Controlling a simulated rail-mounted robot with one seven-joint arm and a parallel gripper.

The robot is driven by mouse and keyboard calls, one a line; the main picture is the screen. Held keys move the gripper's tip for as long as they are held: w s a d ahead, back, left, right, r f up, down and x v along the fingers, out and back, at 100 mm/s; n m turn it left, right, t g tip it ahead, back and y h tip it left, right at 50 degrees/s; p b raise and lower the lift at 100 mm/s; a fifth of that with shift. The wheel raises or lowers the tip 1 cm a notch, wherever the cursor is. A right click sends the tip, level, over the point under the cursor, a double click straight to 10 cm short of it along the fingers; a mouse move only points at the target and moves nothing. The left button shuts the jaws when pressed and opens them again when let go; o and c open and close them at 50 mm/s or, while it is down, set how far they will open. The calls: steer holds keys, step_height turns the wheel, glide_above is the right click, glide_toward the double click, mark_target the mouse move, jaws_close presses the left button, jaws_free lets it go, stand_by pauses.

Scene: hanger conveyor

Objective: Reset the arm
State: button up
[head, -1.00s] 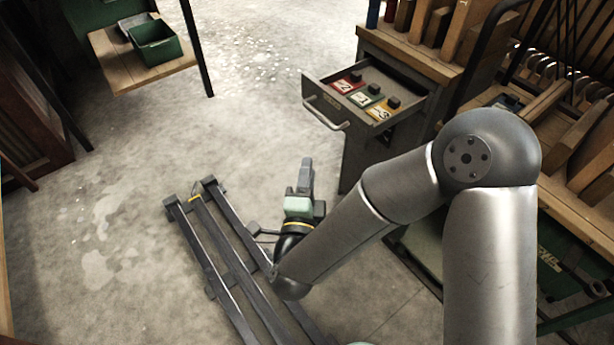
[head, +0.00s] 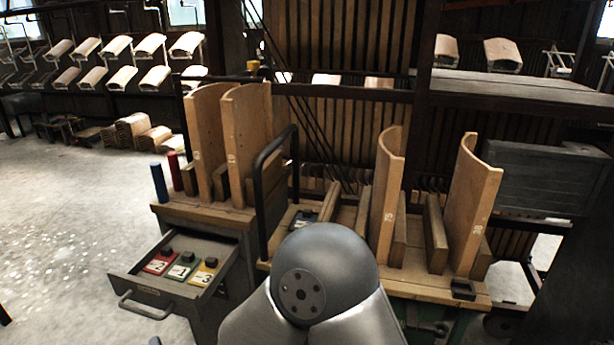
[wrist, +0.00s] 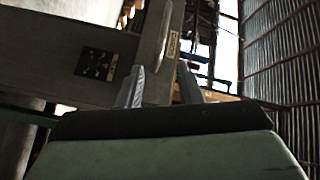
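My gripper (wrist: 160,92) shows in the wrist view with its two grey fingers spread apart and nothing visible between their tips. It is outside the head view, where only my arm's upper links show at the bottom. In the wrist view, a grey metal surface with a small pale label (wrist: 173,44) lies beyond the fingers. It looks like part of the drawer unit, but I cannot tell how far off it is.
An open drawer (head: 147,290) holds red, green and yellow numbered blocks. Blue (head: 159,182) and red cylinders and curved wooden boards (head: 247,140) stand on the cabinet above it. More boards (head: 472,205) stand on the right bench. The left floor (head: 60,225) is mostly clear.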

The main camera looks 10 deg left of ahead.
steer(key=w+d+r+n+g+h+p, duration=0.3)
steer(key=w+d+r+p, duration=0.3)
steer(key=d, duration=0.4)
steer(key=w+d+r+n+g+h+p, duration=0.2)
steer(key=w+d+r+n+h+p, duration=0.25)
steer(key=d, duration=0.45)
steer(key=s+d+r+g+h+p, duration=0.1)
steer(key=s+d+r+g+p, duration=0.1)
steer(key=d, duration=0.7)
steer(key=s+d+r+m+g+h+p, duration=0.1)
steer(key=s+d+r+g+h+p, duration=0.1)
steer(key=s+d+r+p, duration=0.3)
steer(key=s+d+r+g+h+p, duration=0.1)
steer(key=s+d+r+g+p, duration=0.2)
steer(key=s+d+r, duration=0.4)
steer(key=d+r, duration=0.1)
steer(key=d, duration=0.4)
steer(key=shift+d+r+m+g, duration=0.15)
steer(key=shift+d+m+g, duration=0.15)
steer(key=shift+d+m, duration=0.05)
